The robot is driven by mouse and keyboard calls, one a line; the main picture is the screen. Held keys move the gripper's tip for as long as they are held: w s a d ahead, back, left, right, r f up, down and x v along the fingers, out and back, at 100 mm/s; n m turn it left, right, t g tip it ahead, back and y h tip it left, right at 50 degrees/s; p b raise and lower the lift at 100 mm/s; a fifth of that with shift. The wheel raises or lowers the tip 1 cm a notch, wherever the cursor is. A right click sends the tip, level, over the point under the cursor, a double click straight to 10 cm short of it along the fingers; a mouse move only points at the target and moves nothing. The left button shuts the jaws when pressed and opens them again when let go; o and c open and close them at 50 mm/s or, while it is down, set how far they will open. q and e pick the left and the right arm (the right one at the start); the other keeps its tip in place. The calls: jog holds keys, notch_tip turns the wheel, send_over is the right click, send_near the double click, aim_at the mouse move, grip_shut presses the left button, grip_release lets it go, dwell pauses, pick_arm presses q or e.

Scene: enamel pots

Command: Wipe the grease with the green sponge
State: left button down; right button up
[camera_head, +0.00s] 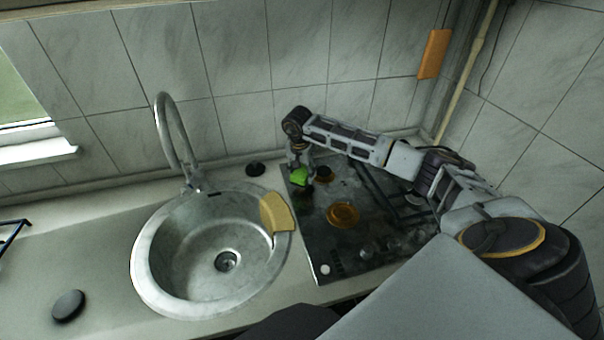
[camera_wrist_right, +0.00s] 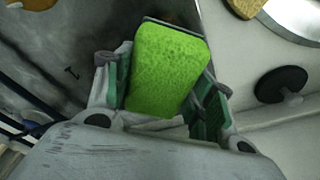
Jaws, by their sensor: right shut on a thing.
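The green sponge (camera_head: 299,177) is held in my right gripper (camera_head: 302,168) over the back left part of the dark stove top (camera_head: 322,232). In the right wrist view the sponge (camera_wrist_right: 168,70) sits between the two fingers of the right gripper (camera_wrist_right: 165,85), which are shut on it. I cannot tell whether the sponge touches the stove surface. The stove top looks stained with dull, greyish smears, which may be the grease. My left gripper is not in view.
A round metal sink (camera_head: 185,262) with a tall faucet (camera_head: 170,135) lies left of the stove. A yellow cloth-like piece (camera_head: 277,213) rests on its right rim. An orange burner (camera_head: 342,215) is on the stove. The left counter is mostly clear.

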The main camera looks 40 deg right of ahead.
jog(key=shift+r+p, duration=1.1)
jog(key=shift+r, duration=1.25)
jog(key=shift+s+f, duration=0.1)
jog(key=shift+f, duration=0.15)
